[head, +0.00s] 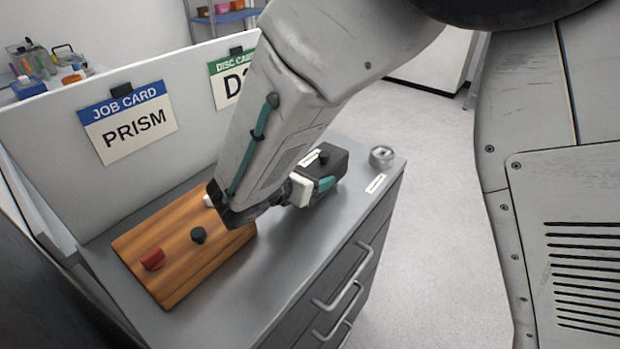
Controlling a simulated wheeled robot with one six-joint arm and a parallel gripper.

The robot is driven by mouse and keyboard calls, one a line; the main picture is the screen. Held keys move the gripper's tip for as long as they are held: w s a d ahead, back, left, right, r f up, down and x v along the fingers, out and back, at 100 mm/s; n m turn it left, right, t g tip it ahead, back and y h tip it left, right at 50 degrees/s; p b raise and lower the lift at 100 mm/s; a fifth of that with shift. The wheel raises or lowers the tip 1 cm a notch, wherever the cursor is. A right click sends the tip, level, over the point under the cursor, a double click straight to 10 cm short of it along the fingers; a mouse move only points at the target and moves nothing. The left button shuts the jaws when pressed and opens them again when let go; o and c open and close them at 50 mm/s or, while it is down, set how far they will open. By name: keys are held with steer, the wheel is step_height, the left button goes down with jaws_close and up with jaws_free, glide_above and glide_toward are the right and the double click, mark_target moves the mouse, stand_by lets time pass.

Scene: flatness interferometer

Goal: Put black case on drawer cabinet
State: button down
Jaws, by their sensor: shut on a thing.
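The black case (334,158), a small dark box with a round knob and a white label on top, is at the far end of the drawer cabinet's grey top (290,262). My gripper (318,184), with a white part and a teal finger pad showing, is shut on the case from its near side. My arm comes down from above and hides part of the gripper. The case looks upright and is low over or on the cabinet top; I cannot tell whether it touches.
A wooden board (180,270) with red, black and white knobs lies on the cabinet's near left. A silver round piece (382,156) and a white label (375,183) are at the far right corner. A panel with job cards (128,122) stands behind. Drawer handles (340,288) stick out in front.

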steer(key=shift+f, duration=1.1)
steer(key=shift+f, duration=0.15)
steer(key=shift+c, duration=1.2)
jaws_free()
